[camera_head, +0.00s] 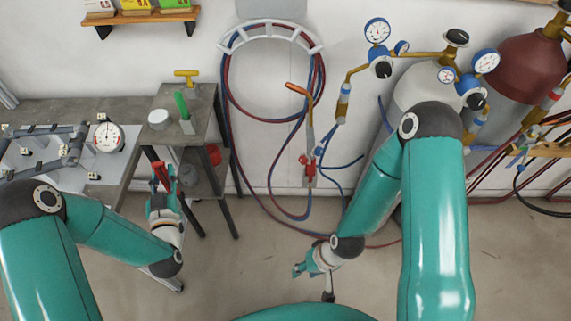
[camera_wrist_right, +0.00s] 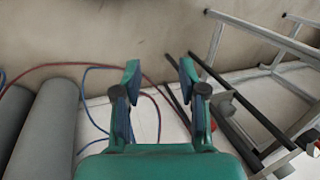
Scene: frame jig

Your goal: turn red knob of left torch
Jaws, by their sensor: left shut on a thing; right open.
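A torch (camera_head: 309,140) with a copper-coloured bent tip hangs upright in front of the wall, beside the coiled hoses. Its red knob (camera_head: 307,164) is low on its body, with a blue knob (camera_head: 318,152) just above and to the right. My left gripper (camera_head: 162,188) is shut on a red thing (camera_head: 162,174) in front of the bench, well left of the torch. My right gripper (camera_head: 304,262) is low, below the torch and apart from it. It is open and empty in the right wrist view (camera_wrist_right: 160,75). The torch is not clear in that view.
Red and blue hoses (camera_head: 231,95) loop from a white holder (camera_head: 270,27) down to the floor. Gauges (camera_head: 377,30) and gas cylinders (camera_head: 530,69) stand at the right. A bench (camera_head: 135,108) with a dial (camera_head: 108,137) is at the left. Some floor below the torch is clear.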

